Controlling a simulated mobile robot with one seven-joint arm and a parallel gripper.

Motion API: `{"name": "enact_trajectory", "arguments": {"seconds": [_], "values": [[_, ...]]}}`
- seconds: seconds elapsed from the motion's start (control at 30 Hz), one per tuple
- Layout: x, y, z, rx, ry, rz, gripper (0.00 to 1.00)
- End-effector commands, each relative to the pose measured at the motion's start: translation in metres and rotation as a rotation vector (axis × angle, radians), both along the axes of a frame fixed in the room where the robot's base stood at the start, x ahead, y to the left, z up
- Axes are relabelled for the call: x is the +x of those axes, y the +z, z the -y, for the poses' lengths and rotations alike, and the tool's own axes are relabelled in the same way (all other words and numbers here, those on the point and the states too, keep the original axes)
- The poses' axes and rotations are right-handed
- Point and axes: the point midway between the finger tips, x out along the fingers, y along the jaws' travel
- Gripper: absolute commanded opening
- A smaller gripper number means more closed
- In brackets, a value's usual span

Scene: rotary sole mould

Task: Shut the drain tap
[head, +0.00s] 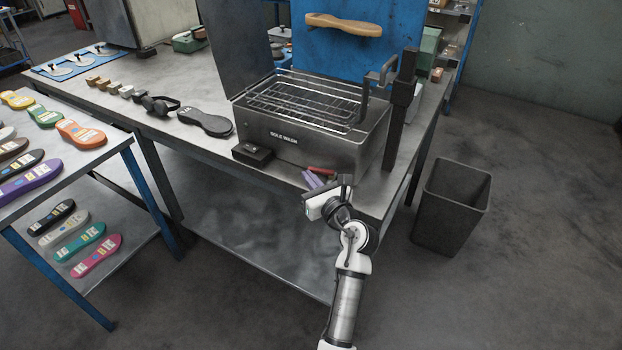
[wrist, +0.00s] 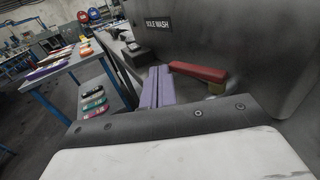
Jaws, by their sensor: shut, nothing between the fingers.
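The drain tap has a red lever (head: 321,170) low on the front of the steel SOLE WASH tank (head: 345,155). My gripper (head: 310,178) has purple fingers, which are shut together and empty. In the wrist view my gripper (wrist: 156,75) is just left of the lever's free end. I cannot tell whether the fingers touch the lever. My wrist hides part of the tank's lower front in the head view.
A small black box (head: 253,153) stands left of the tap on the steel bench (head: 190,90). A wire rack (head: 305,98) sits in the tank, beside a dark upright post (head: 400,105). A dark bin (head: 452,205) stands on the floor at right. A table with coloured soles (head: 80,133) is at left.

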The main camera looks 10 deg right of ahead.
Motion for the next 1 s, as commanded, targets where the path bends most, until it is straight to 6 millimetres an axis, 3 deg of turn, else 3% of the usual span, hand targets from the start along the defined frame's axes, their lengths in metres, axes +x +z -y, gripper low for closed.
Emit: {"name": "enact_trajectory", "arguments": {"seconds": [0.17,0.6,0.8,1.0], "values": [[-0.02,-0.003,0.008,0.001,-0.003,0.001,0.0],[-0.109,-0.002,0.037,-0.001,-0.004,0.001,0.0],[-0.127,-0.001,0.043,0.0,-0.001,0.0,0.0],[-0.13,0.0,0.044,0.0,-0.001,0.0,0.0]]}}
